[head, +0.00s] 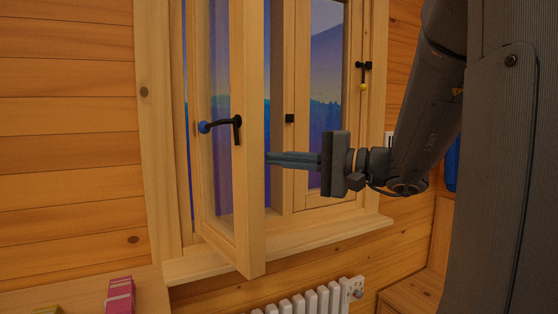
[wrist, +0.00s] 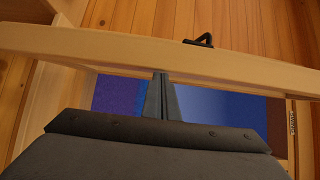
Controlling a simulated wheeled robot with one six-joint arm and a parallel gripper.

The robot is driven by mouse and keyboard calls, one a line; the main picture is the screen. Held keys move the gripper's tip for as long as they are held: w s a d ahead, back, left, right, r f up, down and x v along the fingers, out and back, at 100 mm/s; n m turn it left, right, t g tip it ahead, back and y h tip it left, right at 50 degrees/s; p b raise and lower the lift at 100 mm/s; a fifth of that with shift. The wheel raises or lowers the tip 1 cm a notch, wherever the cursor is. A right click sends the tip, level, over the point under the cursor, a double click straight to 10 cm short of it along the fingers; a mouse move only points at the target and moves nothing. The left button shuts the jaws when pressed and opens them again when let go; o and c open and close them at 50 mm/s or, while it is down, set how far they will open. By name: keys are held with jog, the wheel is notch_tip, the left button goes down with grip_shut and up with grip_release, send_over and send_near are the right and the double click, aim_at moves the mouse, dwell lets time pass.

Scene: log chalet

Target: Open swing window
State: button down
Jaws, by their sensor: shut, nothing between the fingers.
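The left window sash (head: 248,130) is swung partly open into the room. Its black handle with a blue knob (head: 222,126) is on the left face of the sash's free stile. My gripper (head: 270,158) is shut and empty, pointing left, with its fingertips at the right side of that stile. In the wrist view the shut fingers (wrist: 161,80) reach the sash's wooden edge (wrist: 150,52); whether they touch it, I cannot tell. The black handle (wrist: 203,41) shows beyond the edge there.
A wooden sill (head: 310,233) runs below the window. A white radiator (head: 310,301) stands under it. Pink boxes (head: 120,295) lie on a wooden surface at the lower left. A wooden bench (head: 410,291) is at the lower right.

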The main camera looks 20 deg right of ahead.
jog(key=s+d+b, duration=0.3)
jog(key=s, duration=0.6)
jog(key=s+a+f+g+h, duration=0.1)
jog(key=a+f+g, duration=0.2)
jog(key=f, duration=0.4)
jog(key=s+a+f+n+g+h, duration=0.1)
jog(key=a+f+g, duration=0.3)
jog(key=f, duration=0.4)
jog(key=s+a+f+g+h, duration=0.1)
jog(key=a+f+g, duration=0.2)
jog(key=f, duration=0.4)
jog(key=s+f+n+g+h, duration=0.3)
jog(key=f+n+h, duration=0.5)
jog(key=f, duration=0.8)
jog(key=shift+s+f+n+h, duration=0.2)
jog(key=shift+f+n+h, duration=0.1)
jog(key=shift+h, duration=0.1)
jog(key=shift+d, duration=0.1)
